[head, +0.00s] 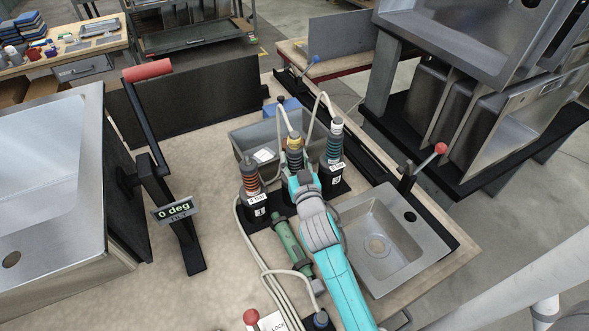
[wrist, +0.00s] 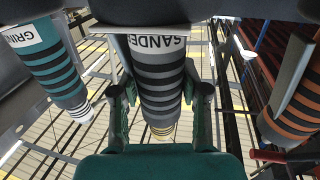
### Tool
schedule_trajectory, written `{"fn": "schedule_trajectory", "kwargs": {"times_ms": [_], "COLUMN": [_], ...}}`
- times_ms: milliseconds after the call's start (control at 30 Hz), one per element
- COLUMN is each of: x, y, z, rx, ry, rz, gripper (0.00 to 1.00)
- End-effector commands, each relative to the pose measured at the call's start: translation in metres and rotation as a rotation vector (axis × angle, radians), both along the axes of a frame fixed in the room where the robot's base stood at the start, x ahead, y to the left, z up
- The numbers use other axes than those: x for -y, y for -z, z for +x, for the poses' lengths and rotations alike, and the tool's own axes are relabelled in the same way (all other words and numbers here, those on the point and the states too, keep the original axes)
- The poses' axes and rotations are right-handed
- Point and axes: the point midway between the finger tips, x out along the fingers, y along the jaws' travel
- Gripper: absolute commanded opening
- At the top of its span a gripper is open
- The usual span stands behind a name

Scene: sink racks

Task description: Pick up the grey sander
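The grey sander (wrist: 160,85) has black bands, a "SANDER" label and a yellow end. In the wrist view it lies between the two fingers of my gripper (wrist: 161,105), one finger on each side. I see no clear squeeze on it; the fingers look spread around it. In the head view the sander (head: 294,149) stands upright in the middle of three holstered tools, its yellow top showing. My turquoise arm hides its lower part and most of the gripper.
An orange-banded tool (head: 249,177) stands left of the sander and a teal-banded grinder (head: 334,142) right of it, both close. A green tool (head: 287,238) lies beside my arm. A small sink (head: 405,250) is at right. A large sink (head: 45,180) and angle display (head: 176,210) stand left.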

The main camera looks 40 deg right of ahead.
Motion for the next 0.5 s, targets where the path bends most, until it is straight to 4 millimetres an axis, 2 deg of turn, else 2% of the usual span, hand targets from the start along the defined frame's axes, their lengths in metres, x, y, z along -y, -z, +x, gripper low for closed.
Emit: {"fn": "schedule_trajectory", "kwargs": {"times_ms": [33, 133, 500], "x": [0.0000, 0.0000, 0.0001], "y": [0.0000, 0.0000, -0.0067], "z": [-0.0001, -0.0001, 0.0002], "rx": [0.000, 0.000, 0.005], "ry": [0.000, 0.000, 0.000], "rz": [0.000, 0.000, 0.000], "gripper": [0.24, 0.00, 0.00]}}
